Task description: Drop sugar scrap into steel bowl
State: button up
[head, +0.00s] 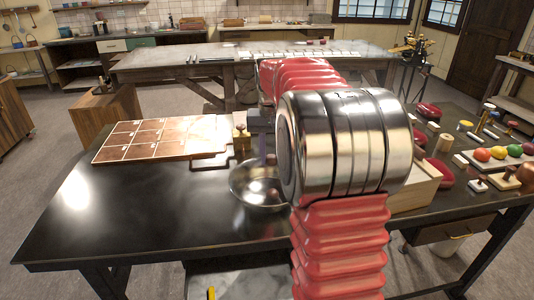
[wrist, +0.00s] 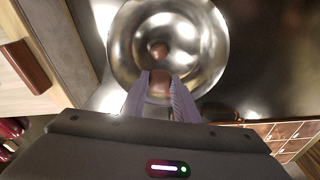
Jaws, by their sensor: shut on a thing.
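The steel bowl (head: 245,187) stands on the dark table, partly hidden behind my red and silver arm. It also fills the upper middle of the wrist view (wrist: 200,52). My gripper (wrist: 160,80) has purple fingers and is shut on a small brown piece, the sugar scrap (wrist: 159,86). In the wrist view the fingertips and scrap overlap the bowl's near part, apparently above it. A smaller brown spot shows in the bowl's centre; I cannot tell whether it is a reflection.
A copper-coloured tiled board (head: 128,140) lies left of the bowl. A small brass object (head: 241,143) stands behind the bowl. A pale wooden box (head: 418,188) stands to the right, near a tray of coloured balls (head: 500,158). The table's front left is clear.

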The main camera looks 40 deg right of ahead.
jog(key=shift+f, duration=2.4)
jog(key=o, duration=1.1)
jog(key=shift+r, duration=0.15)
notch_tip(320, 180, up, 13)
jog(key=s+a, duration=0.1)
jog(key=shift+s+r, duration=0.15)
